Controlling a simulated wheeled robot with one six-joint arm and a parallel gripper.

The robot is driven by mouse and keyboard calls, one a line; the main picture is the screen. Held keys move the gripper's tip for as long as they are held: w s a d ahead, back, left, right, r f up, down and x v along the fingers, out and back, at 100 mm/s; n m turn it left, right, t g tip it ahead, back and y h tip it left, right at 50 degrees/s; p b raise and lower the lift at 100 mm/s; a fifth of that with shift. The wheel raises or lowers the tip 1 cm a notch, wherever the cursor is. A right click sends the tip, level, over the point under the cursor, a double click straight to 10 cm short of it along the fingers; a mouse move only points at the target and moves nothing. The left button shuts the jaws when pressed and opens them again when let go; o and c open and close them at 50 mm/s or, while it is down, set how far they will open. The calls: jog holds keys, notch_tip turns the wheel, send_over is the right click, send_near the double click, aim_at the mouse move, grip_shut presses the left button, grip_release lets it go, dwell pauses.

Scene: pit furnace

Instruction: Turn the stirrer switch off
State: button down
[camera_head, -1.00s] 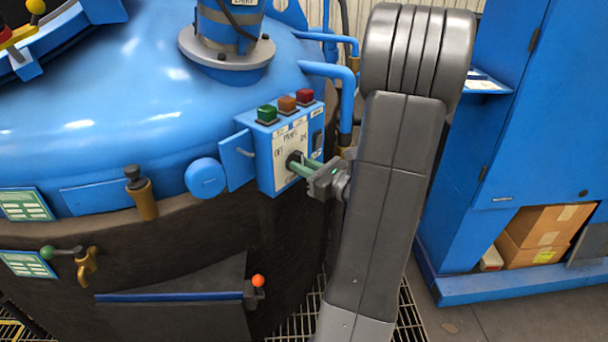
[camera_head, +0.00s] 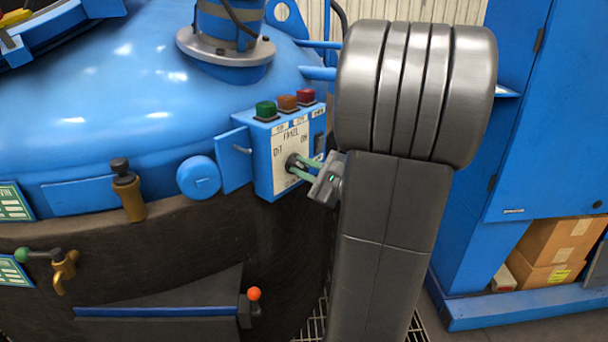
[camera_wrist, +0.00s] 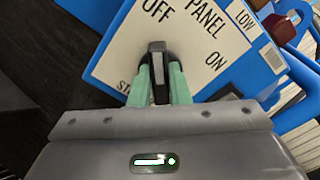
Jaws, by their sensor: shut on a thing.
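The stirrer switch is a black knob with a grey stripe (camera_wrist: 157,62) on a white-faced blue control panel (camera_head: 263,160). In the wrist view its upper end lies just below the word OFF, while ON is to its right. I cannot tell which end of the knob is its pointer. My gripper (camera_head: 298,169) reaches the panel from the right in the head view. Its two green fingers (camera_wrist: 160,72) are shut on the knob, one on each side. The fingers partly hide the knob and the label at lower left.
The blue furnace lid (camera_head: 110,90) curves behind. An orange-tipped lever (camera_head: 254,294) is below. A blue cabinet (camera_head: 540,120) stands right.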

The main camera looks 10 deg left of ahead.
dwell(0.3)
jog(key=c, duration=1.4)
grip_release()
jog(key=shift+o, duration=0.2)
jog(key=p+v, duration=0.1)
jog(key=v, duration=1.2)
jog(key=shift+s+d+p, duration=0.2)
jog(key=shift+d+p, duration=0.15)
jog(key=shift+a, duration=0.1)
jog(key=b+x, duration=0.2)
jog(key=x, duration=1.1)
jog(key=shift+w+a, duration=0.2)
jog(key=shift+a, duration=0.1)
